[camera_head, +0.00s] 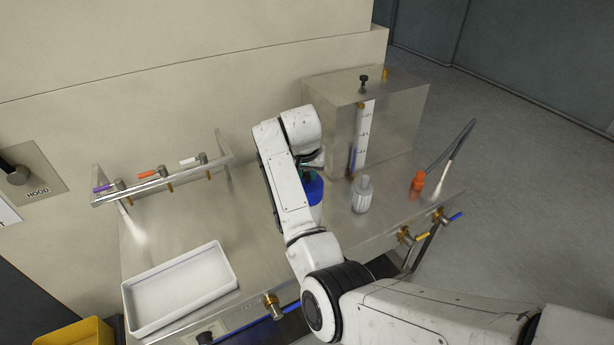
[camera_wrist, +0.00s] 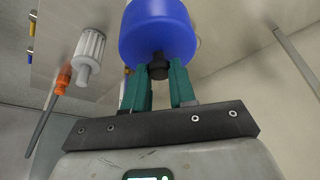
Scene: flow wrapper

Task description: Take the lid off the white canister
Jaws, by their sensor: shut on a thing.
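My gripper (camera_wrist: 160,72) is shut on the black knob (camera_wrist: 158,68) of a blue, round, lid-like piece (camera_wrist: 157,28). Its two green fingers stand on either side of the knob. In the head view the blue piece (camera_head: 313,190) shows just right of my arm, on the bench's middle. A narrow pale patch (camera_head: 316,213) shows under it, which may be the white canister's body. Most of that body is hidden by my arm and by the blue piece. I cannot tell whether the blue piece is seated or lifted.
A ribbed pale bottle (camera_head: 362,196) stands close right of the blue piece. An orange-ended probe (camera_head: 418,181) is at right. A white tray (camera_head: 232,262) lies front left, below a valve rail (camera_head: 160,180). Bench between tray and arm is clear.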

